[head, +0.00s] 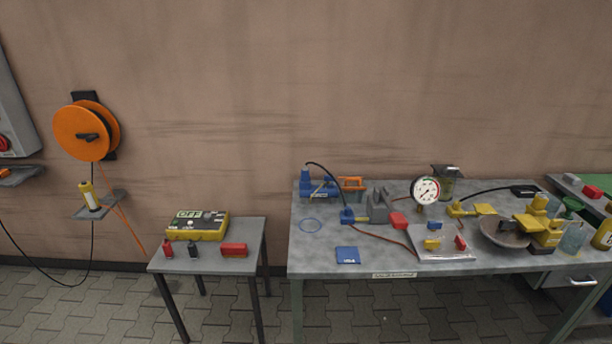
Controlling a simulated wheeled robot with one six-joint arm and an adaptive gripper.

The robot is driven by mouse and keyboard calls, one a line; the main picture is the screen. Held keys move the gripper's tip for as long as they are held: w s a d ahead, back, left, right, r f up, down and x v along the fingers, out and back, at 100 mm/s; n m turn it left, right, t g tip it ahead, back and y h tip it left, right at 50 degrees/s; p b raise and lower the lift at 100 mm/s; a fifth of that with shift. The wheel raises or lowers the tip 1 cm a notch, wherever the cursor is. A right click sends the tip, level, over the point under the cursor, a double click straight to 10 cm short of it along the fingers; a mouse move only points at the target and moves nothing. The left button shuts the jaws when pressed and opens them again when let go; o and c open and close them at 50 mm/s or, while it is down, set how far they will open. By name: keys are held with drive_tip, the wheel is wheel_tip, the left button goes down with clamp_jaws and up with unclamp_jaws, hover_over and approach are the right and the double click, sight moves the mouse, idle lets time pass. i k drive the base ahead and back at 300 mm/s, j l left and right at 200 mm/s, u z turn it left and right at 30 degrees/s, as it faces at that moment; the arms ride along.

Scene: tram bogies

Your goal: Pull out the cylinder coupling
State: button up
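No part is clearly marked as the cylinder coupling. On the workbench (375,262), a blue fitting (348,216) with a black hose (333,176) sits against the left side of a grey block (379,206). A brown hose (385,238) runs from near this fitting to the right. Whether the fitting is fully seated is too small to tell. A yellow fitting (456,209) with another black hose (490,192) lies farther right. My gripper is not in view.
The small table (207,262) holds a yellow box (198,234). An orange reel (80,130) hangs left.

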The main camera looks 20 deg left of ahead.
sight(305, 171)
drive_tip(key=i+j+u, duration=0.15)
drive_tip(key=j, duration=0.25)
drive_tip(key=i+j+u, duration=0.15)
drive_tip(key=j, duration=0.25)
drive_tip(key=i+j+u, duration=0.15)
drive_tip(key=j, duration=0.2)
drive_tip(key=i+j+u, duration=0.15)
drive_tip(key=i+j, duration=0.15)
